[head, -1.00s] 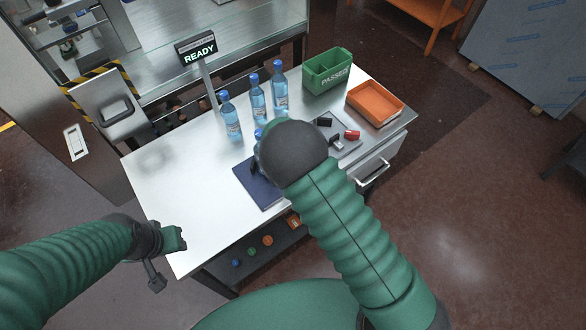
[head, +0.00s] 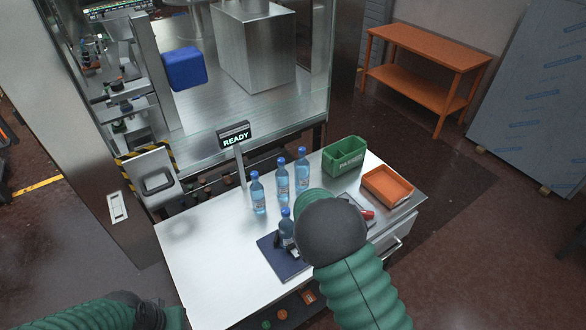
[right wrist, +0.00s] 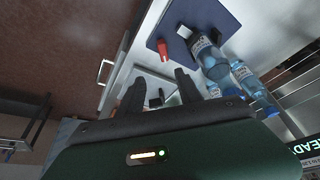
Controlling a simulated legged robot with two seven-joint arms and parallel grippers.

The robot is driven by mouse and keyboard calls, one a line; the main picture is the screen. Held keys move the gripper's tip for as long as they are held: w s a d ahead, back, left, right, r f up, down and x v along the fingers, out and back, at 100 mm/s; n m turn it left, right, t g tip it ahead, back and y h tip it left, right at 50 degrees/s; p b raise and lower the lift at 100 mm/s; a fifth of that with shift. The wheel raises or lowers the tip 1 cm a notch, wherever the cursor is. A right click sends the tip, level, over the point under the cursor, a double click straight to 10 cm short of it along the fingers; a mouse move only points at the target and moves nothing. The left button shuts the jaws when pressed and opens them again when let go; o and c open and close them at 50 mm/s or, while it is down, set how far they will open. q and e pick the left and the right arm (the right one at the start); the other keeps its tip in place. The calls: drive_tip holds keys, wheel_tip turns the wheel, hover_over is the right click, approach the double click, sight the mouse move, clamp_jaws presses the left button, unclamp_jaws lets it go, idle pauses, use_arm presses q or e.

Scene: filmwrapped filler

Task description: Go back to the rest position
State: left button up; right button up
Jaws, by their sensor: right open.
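My left gripper (head: 172,316) is at the bottom left of the head view, off the table's front-left corner and partly cut off by the frame edge. Its jaw state cannot be made out. My right forearm reaches over the table's right part and hides its gripper in the head view. In the right wrist view my right gripper (right wrist: 160,88) is open, with nothing between its two dark fingers. A blue bottle (head: 286,228) stands on the dark blue mat (head: 288,266); it also shows beyond the fingers in the right wrist view (right wrist: 210,62), apart from them.
Several bottles (head: 258,195) stand behind the mat on the white table (head: 195,250). A READY sign (head: 235,137), a green bin (head: 343,158) and an orange tray (head: 387,186) stand along the back and right. The table's left part is clear.

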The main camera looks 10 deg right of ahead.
use_arm(q)
wheel_tip(320, 180, down, 16)
drive_tip(key=a+b, duration=0.2)
drive_tip(key=b, duration=1.3)
drive_tip(key=shift+s+a+r, duration=0.15)
drive_tip(key=shift+s, duration=0.05)
use_arm(e)
drive_tip(key=s+a+f+n+y, duration=0.1)
drive_tip(key=s+n, duration=0.1)
drive_tip(key=s, duration=1)
drive_tip(key=s+a+f+n+g, duration=0.1)
drive_tip(key=s+f+n, duration=0.1)
drive_tip(key=s, duration=1)
drive_tip(key=shift+a+n+y, duration=0.35)
drive_tip(key=shift+n+y, duration=0.05)
drive_tip(key=shift+n, duration=0.2)
use_arm(q)
drive_tip(key=shift+d, duration=0.3)
use_arm(e)
drive_tip(key=shift+d, duration=0.35)
